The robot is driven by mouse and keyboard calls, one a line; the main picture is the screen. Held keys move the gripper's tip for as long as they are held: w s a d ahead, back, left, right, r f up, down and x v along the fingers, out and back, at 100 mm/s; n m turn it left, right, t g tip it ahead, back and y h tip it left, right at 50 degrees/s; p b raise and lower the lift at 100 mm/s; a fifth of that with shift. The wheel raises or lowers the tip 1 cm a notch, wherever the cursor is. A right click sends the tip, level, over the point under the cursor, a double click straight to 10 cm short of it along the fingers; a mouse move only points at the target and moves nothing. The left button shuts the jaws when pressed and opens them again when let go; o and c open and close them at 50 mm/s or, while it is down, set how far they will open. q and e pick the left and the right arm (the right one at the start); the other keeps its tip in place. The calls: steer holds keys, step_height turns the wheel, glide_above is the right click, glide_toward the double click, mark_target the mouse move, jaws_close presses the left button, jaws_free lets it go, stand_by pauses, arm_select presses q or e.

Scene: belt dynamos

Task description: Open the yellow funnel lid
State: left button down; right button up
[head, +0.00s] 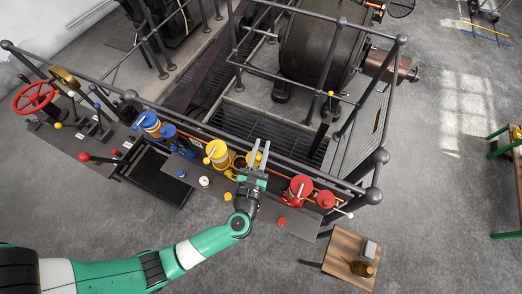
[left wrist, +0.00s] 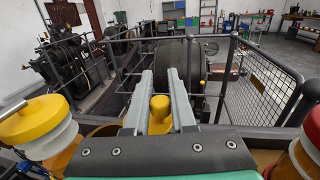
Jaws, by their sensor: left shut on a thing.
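The yellow funnel lid (head: 258,157) is between the fingers of my left gripper (head: 260,149), which is shut on it. In the left wrist view its rounded yellow knob (left wrist: 160,108) shows between the two grey fingers (left wrist: 160,76). A round brass-coloured opening (head: 239,162) lies just left of the gripper, beside the larger yellow pot (head: 217,154) with a pale handle. The lid appears beside this opening rather than on it. The lid's underside is hidden. My right gripper is not in view.
Blue pots (head: 150,124) stand to the left and red pots (head: 300,187) to the right on the grey console (head: 205,180). A dark railing (head: 200,122) runs close behind. A wooden stool (head: 345,255) stands at the lower right.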

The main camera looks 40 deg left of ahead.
arm_select(q)
steer(key=shift+w+a+n+g+y, duration=0.15)
steer(key=shift+n+g+y, duration=0.2)
steer(key=shift+y, duration=0.25)
steer(key=c, duration=0.7)
jaws_free()
steer(key=shift+c, duration=0.2)
steer(key=b+v, duration=0.2)
steer(key=v, duration=0.9)
steer(key=shift+s, duration=0.25)
